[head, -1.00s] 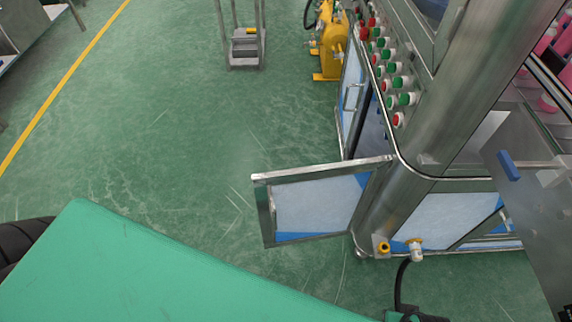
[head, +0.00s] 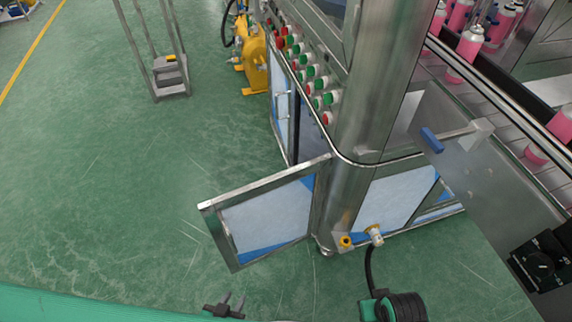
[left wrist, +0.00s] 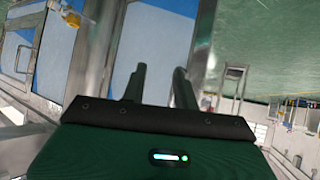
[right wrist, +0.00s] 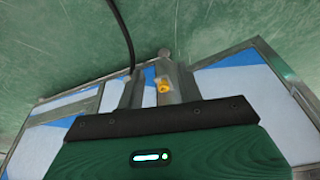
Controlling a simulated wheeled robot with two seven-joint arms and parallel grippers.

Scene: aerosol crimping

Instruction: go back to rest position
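My left gripper (head: 234,300) shows at the bottom of the head view, over the green floor in front of the machine's open door. In the left wrist view its two dark fingers (left wrist: 159,85) stand apart with nothing between them. My right gripper's fingers (right wrist: 161,92) show apart in the right wrist view, with no object held. A yellow fitting (right wrist: 163,86) on the machine shows between them in the background. In the head view only a dark round part and a bit of green of my right arm show at the bottom; its fingers are hidden.
A steel machine with an open framed door (head: 268,215) stands ahead. A black hose hangs from a fitting (head: 375,235) near my right arm. Pink cans (head: 468,50) stand on the line at right. A grey trolley (head: 170,75) is farther back. The floor at left is clear.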

